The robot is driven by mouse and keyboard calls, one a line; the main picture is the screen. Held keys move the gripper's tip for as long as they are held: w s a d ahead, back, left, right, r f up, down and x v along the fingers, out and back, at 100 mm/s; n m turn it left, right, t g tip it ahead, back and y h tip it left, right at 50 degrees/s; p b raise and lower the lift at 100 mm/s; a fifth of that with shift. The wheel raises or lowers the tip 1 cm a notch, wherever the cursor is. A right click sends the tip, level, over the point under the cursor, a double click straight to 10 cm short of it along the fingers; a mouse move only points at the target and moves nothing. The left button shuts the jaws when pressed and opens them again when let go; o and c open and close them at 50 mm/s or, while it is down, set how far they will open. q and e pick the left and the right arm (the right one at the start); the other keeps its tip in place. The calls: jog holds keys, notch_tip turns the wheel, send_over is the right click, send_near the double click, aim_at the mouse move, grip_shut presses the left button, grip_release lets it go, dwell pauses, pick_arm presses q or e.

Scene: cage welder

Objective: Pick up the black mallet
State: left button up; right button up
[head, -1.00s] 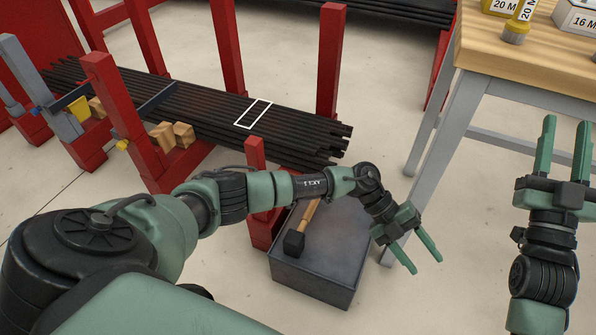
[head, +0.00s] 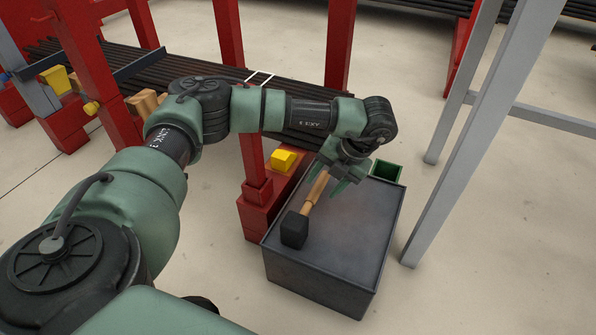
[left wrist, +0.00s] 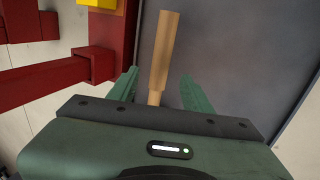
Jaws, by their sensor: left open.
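The black mallet (head: 294,229) lies on top of a dark grey metal box (head: 345,245). Its black head is toward me and its wooden handle points away, up to my left gripper (head: 338,176). The left gripper is open above the handle. In the left wrist view, the wooden handle (left wrist: 163,50) lies between the spread fingers of my left gripper (left wrist: 160,88), with a gap on either side. The mallet's head is out of that view. My right gripper is not in view.
A red stand (head: 257,205) with a yellow block (head: 284,160) adjoins the box on the left. A small green container (head: 388,171) is at the box's far right. Dark bars (head: 185,72) lie on a red rack behind. A grey table leg (head: 470,150) stands to the right.

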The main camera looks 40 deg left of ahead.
aim_at(316, 192)
pick_arm(q)
jog(key=b+x, duration=0.4)
jog(key=x, duration=0.1)
jog(key=shift+r, duration=0.15)
grip_shut()
